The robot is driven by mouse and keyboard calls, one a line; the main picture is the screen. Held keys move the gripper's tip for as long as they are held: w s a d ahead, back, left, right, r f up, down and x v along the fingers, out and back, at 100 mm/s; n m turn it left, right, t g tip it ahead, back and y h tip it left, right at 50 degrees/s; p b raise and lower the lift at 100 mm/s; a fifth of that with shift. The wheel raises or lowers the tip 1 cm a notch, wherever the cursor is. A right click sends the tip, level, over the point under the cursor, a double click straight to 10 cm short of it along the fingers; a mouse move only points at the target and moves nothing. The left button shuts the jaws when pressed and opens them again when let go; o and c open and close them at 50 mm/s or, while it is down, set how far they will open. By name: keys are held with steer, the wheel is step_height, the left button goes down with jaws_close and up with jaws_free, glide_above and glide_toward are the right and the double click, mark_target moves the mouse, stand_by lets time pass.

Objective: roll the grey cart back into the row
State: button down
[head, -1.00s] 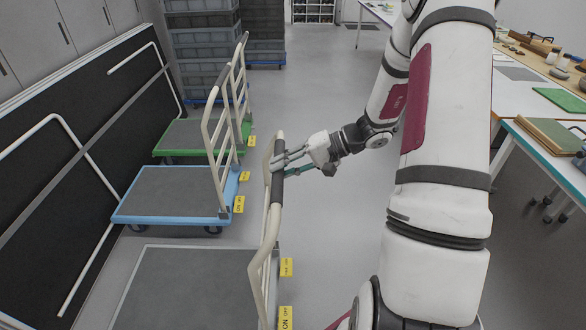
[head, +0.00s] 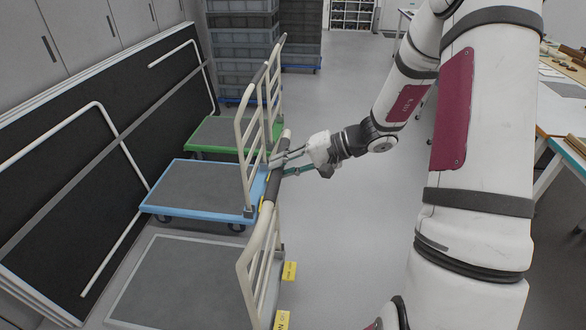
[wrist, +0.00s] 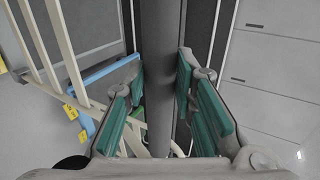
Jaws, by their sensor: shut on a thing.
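The grey cart (head: 180,282) is nearest, at the lower left of the head view, with a grey deck and a cream tube handle. My gripper (head: 281,163) is shut on the dark grip sleeve (head: 272,180) at the top of that handle. In the wrist view the sleeve (wrist: 159,70) runs upright between the teal finger pads of my gripper (wrist: 160,115). The blue cart (head: 205,188) stands just beyond the grey one, and the green cart (head: 222,132) beyond that. The grey cart's handle overlaps the blue cart's edge in view; whether they touch I cannot tell.
Black panels with cream rails (head: 105,150) stand along the left side. Stacked grey crates (head: 240,50) are at the back. A table (head: 560,115) stands at the right. Yellow tags (head: 289,270) hang by the cart's handle. The floor (head: 345,235) right of the carts is clear.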

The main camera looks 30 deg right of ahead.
steer(key=w+a, duration=0.1)
steer(key=a, duration=0.1)
steer(key=w+a+b, duration=0.1)
steer(key=shift+w+a+f+b, duration=0.1)
steer(key=shift+w+a+b, duration=0.2)
steer(key=shift+a, duration=0.05)
steer(key=c, duration=1)
jaws_free()
steer(key=shift+c, duration=0.2)
steer(key=p+v, duration=0.3)
steer(key=v, duration=0.7)
steer(key=shift+p, duration=0.35)
